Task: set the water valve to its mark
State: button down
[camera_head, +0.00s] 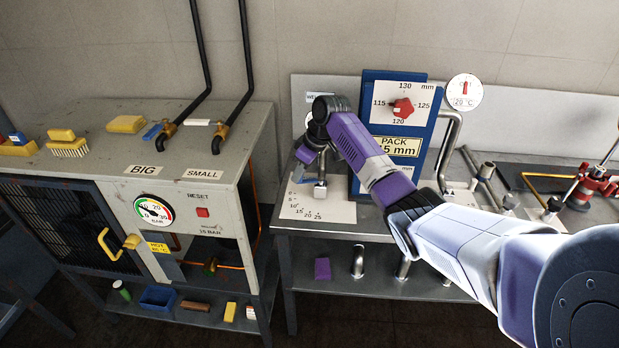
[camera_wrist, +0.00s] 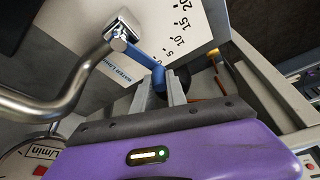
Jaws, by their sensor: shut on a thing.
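The water valve's blue lever (camera_wrist: 145,58) shows in the wrist view, running from a chrome block (camera_wrist: 122,27) to my gripper. My gripper (camera_wrist: 166,90) is shut on the lever's free end. Beside it is a white scale plate (camera_wrist: 165,22) numbered 5 to 20; the lever's held end is near the 5. In the head view the plate (camera_head: 313,206) lies on the bench, and my gripper (camera_head: 306,154) is over its upper left edge. My wrist hides most of the lever there. I cannot make out a set mark on the scale.
A chrome pipe (camera_wrist: 50,104) curves close beside the lever in the wrist view. A blue-framed panel with a red knob (camera_head: 402,107) stands right of my wrist. A grey machine (camera_head: 180,160) with a dial stands to the left, across a narrow gap.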

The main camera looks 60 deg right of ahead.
jog(key=shift+s+a+n+g+y+b, duration=0.25)
jog(key=shift+s+a+n+y, duration=0.3)
jog(key=shift+n, duration=0.8)
jog(key=shift+s+a+n+g+y+b, duration=0.15)
jog(key=shift+s+a+n+y+b, duration=0.4)
jog(key=shift+n, duration=0.85)
jog(key=shift+s+a+n+g+y+p, duration=0.15)
jog(key=shift+s+n+y, duration=0.25)
jog(key=shift+s+n, duration=0.7)
jog(key=shift+w+n, duration=0.25)
jog(key=shift+n, duration=0.1)
jog(key=c, duration=1.3)
grip_release()
notch_tip(320, 180, up, 20)
jog(key=shift+p, duration=0.5)
